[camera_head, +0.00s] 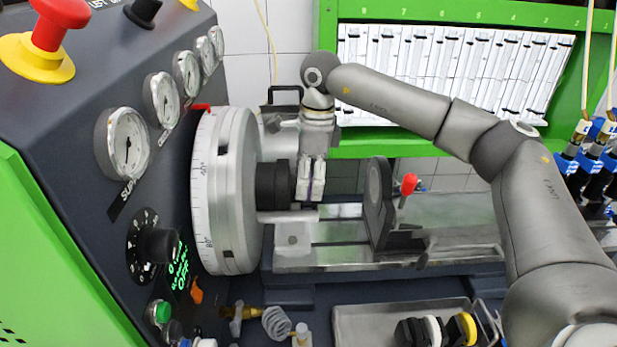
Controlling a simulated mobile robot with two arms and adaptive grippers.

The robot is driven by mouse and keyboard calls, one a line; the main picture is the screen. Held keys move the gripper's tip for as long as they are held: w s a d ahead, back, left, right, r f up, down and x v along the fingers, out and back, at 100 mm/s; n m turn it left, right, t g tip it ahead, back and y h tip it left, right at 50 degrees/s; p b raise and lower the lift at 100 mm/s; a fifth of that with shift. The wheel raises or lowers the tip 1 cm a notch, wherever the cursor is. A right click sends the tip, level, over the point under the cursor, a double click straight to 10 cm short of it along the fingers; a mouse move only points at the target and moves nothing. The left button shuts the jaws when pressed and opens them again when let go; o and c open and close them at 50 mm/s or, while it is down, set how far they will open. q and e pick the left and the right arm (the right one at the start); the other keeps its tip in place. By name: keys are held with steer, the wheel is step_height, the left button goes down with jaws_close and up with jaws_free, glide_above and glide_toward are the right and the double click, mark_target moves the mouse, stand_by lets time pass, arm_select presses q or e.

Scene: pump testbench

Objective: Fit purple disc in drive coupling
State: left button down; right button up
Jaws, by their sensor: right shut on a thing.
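The drive coupling (268,186) is a black cylinder on the right face of the large graduated flywheel. My right gripper (311,188) points down just right of the coupling, with its fingers shut on the purple disc. Only a thin purplish edge of the disc shows between the fingers; the rest is hidden. The fingers are very close to the coupling's right face, and I cannot tell whether the disc touches it. My left gripper is not in view.
A grey plate (378,205) with a red-knobbed lever (408,185) stands on the bed to the right. A metal tray (375,322) with black, white and yellow parts lies in front. The gauge panel (90,110) rises at left. A green frame (450,12) stands behind.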

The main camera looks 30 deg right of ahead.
steer(key=o, duration=0.9)
steer(key=shift+o, duration=0.3)
steer(key=shift+o, duration=1.2)
steer(key=shift+r, duration=0.1)
steer(key=shift+r+p, duration=2.65)
steer(key=shift+r, duration=1.1)
steer(key=shift+s+f, duration=0.1)
steer(key=shift+f, duration=0.05)
